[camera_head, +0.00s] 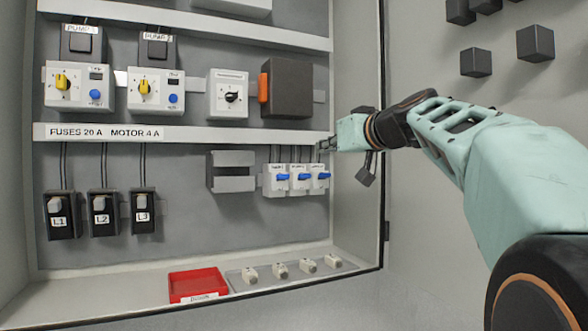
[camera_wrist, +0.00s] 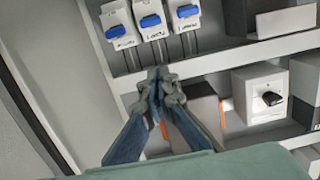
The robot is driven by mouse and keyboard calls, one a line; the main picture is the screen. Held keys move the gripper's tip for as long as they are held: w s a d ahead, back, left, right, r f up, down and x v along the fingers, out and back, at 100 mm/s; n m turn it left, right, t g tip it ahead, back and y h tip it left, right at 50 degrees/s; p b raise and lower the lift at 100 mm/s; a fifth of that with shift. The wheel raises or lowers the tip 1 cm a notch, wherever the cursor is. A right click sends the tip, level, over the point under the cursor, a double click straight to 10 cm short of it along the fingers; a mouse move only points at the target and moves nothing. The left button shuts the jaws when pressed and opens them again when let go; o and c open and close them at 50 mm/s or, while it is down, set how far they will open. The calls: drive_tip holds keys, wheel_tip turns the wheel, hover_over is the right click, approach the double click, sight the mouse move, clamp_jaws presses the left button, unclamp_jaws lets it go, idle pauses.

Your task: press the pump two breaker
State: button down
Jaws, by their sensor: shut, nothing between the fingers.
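Three white breakers with blue levers hang side by side on the lower row: left (camera_head: 276,180), middle (camera_head: 299,179) and right (camera_head: 319,178). They also show upside down in the wrist view: one at left (camera_wrist: 120,24), one in the middle (camera_wrist: 150,20) and one at right (camera_wrist: 184,14). Their labels are too small to tell which is pump two. My gripper (camera_head: 324,146) is shut and empty, just above the right breaker in the head view. In the wrist view my gripper (camera_wrist: 163,80) points toward the rail edge, apart from the breakers in the picture.
A white rail (camera_head: 220,135) crosses above the breakers. A dark box with an orange handle (camera_head: 287,88) sits above it. The cabinet's right wall (camera_head: 357,220) is close to my arm. A red tray (camera_head: 198,285) and several small fuses (camera_head: 280,268) lie below.

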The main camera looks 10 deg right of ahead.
drive_tip(key=p, duration=0.5)
hover_over(305, 173)
drive_tip(key=shift+w+f, duration=0.15)
drive_tip(key=shift+f, duration=0.25)
drive_tip(key=f, duration=0.1)
drive_tip(key=s+f+b, duration=0.1)
drive_tip(key=f, duration=0.1)
drive_tip(key=shift+s+d, duration=0.2)
drive_tip(key=shift+d, duration=0.1)
drive_tip(key=shift+s+f, duration=0.1)
drive_tip(key=shift+f, duration=0.45)
drive_tip(key=shift+s+f+b, duration=0.1)
drive_tip(key=shift+f+b, duration=0.2)
drive_tip(key=shift+b, duration=1.25)
drive_tip(key=shift+r+t, duration=0.1)
drive_tip(key=shift+t, duration=0.2)
